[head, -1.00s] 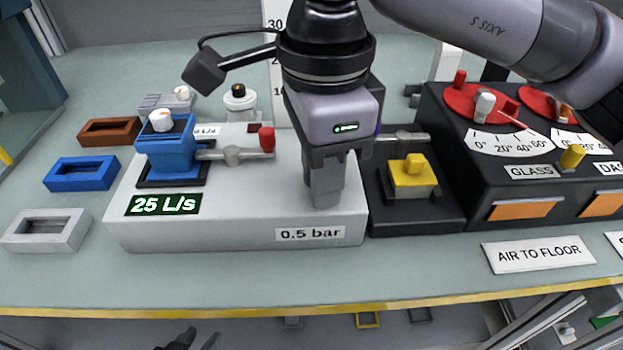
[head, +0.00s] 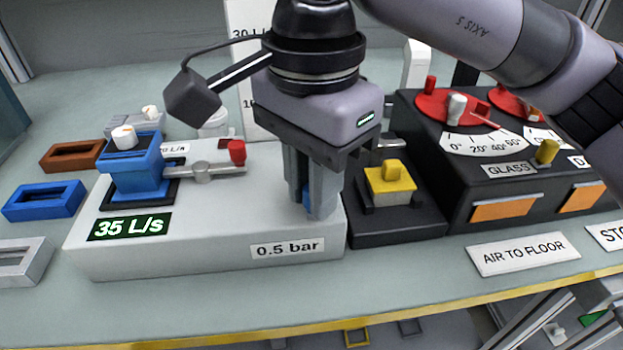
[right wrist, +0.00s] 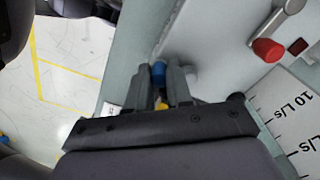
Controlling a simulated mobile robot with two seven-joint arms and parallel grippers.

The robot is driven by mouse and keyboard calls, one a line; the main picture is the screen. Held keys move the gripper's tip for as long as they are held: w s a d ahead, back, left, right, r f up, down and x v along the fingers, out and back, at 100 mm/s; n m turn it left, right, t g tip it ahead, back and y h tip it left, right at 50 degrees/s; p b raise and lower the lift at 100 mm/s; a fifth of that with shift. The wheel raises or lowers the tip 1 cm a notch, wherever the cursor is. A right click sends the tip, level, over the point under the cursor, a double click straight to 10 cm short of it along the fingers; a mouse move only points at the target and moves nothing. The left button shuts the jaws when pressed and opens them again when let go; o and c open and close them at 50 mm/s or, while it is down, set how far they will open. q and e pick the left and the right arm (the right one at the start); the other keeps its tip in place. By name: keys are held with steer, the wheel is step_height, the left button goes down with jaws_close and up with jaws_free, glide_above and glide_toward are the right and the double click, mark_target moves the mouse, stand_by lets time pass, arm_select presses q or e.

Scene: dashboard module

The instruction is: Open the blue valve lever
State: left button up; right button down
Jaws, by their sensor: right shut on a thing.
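My right gripper (head: 314,206) points down at the right end of the white valve block (head: 110,262). Its jaws are shut on the blue valve lever (head: 306,196), of which only a small blue part shows between the fingers. In the right wrist view the lever's round blue end (right wrist: 158,70) sits between the two fingertips. The rest of the lever and its pivot are hidden by my gripper. The green display (head: 129,227) on the block reads 35 L/s, and a label (head: 288,248) reads 0.5 bar. My left gripper is not in view.
A red-tipped lever (head: 237,152) and a blue unit with a white knob (head: 136,165) stand on the block, left of my gripper. A yellow switch (head: 388,180) on a black base is close on the right. A black dial panel (head: 430,150) stands farther right.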

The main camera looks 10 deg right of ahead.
steer(key=shift+r, duration=0.1)
steer(key=c, duration=1)
jaws_free()
step_height(320, 180, up, 7)
steer(key=shift+r+p, duration=0.1)
steer(key=shift+p, duration=0.4)
